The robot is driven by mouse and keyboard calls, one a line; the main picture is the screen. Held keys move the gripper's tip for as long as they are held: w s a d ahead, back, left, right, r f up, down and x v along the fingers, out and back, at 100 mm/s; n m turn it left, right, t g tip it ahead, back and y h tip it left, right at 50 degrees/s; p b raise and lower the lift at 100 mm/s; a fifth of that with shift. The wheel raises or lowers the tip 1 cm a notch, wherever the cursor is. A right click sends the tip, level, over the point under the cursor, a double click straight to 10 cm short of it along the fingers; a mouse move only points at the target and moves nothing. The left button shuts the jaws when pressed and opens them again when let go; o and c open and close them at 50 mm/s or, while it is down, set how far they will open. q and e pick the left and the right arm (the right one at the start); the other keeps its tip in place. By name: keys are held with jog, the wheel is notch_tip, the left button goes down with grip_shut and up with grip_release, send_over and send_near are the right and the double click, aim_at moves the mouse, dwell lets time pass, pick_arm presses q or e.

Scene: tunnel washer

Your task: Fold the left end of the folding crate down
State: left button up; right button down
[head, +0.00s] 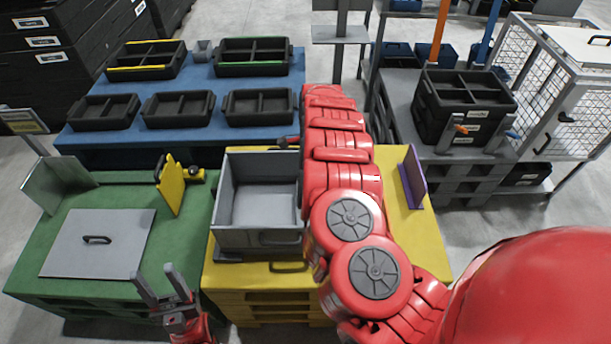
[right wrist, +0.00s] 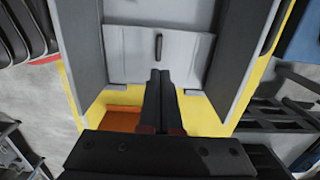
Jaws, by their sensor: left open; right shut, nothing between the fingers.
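The grey folding crate (head: 258,238) sits on the yellow pallet in the head view. Its near, far and left walls stand up; my right arm covers its right end. In the right wrist view, two dark grey crate walls (right wrist: 82,50) flank a light grey panel with a dark handle (right wrist: 158,47); I cannot tell whether this panel lies flat or stands. My right gripper (right wrist: 160,75) is shut and empty in front of that panel; in the head view it is mostly hidden. My left gripper (head: 155,272) is open and empty, left of the crate's near corner, over the green platform's front edge.
A grey lid-like panel (head: 98,243) and a yellow upright plate (head: 171,186) are on the green platform (head: 140,192). A purple-edged bracket (head: 412,178) stands right of my arm. Black trays (head: 178,108) are on the blue platform behind. Stacked black crates (head: 462,105) stand at the right.

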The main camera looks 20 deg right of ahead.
notch_tip(320, 180, down, 7)
jog(key=shift+f, duration=0.1)
jog(key=f, duration=0.2)
jog(key=f+b, duration=0.1)
jog(key=f, duration=0.1)
jog(key=shift+a+f, duration=0.2)
jog(key=shift+f, duration=0.05)
jog(key=shift+w+f+b, duration=0.1)
jog(key=shift+f+b, duration=0.3)
jog(key=shift+f, duration=0.2)
